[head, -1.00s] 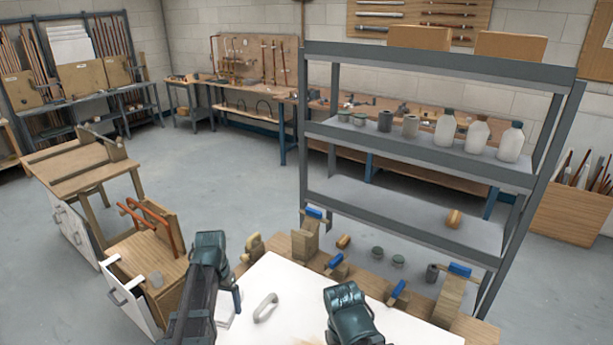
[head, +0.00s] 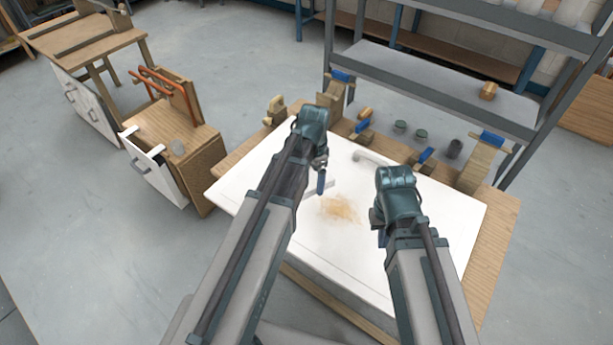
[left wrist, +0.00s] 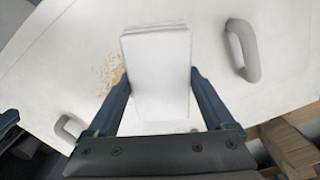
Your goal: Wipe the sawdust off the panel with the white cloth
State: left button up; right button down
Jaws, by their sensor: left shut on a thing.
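The white panel (head: 400,262) lies flat on the wooden bench. A patch of tan sawdust (head: 340,209) is near its middle and also shows in the left wrist view (left wrist: 112,72). My left gripper (head: 320,180) is over the panel, up and left of the sawdust. In the left wrist view its fingers (left wrist: 160,98) are shut on the folded white cloth (left wrist: 158,70), which lies between them. The cloth is mostly hidden behind the gripper in the head view.
A grey handle (head: 372,157) stands on the panel's far part. A metal shelf (head: 440,88) stands behind. A wooden cabinet (head: 205,150) is at the left.

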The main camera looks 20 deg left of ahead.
pick_arm(q)
jog(key=shift+f, duration=0.15)
pick_arm(e)
jog(key=shift+f, duration=0.15)
pick_arm(q)
notch_tip(320, 180, down, 6)
jog(key=b, duration=0.6)
pick_arm(e)
send_over(377, 261)
jog(key=f, duration=0.5)
jog(key=shift+w+a+f, duration=0.1)
jog(key=shift+a+f, duration=0.15)
jog(key=shift+f, duration=0.1)
pick_arm(q)
jog(key=shift+f+b, duration=0.9)
jog(key=shift+b, duration=0.15)
pick_arm(e)
jog(key=shift+f, duration=1.05)
pick_arm(q)
jog(key=shift+d, duration=0.1)
jog(key=shift+s+d+r, duration=0.1)
jog(key=shift+s+d, duration=0.2)
jog(key=shift+d, duration=0.5)
jog(key=shift+s+d, duration=0.25)
jog(key=shift+d, duration=0.5)
pick_arm(e)
jog(key=shift+r, duration=0.15)
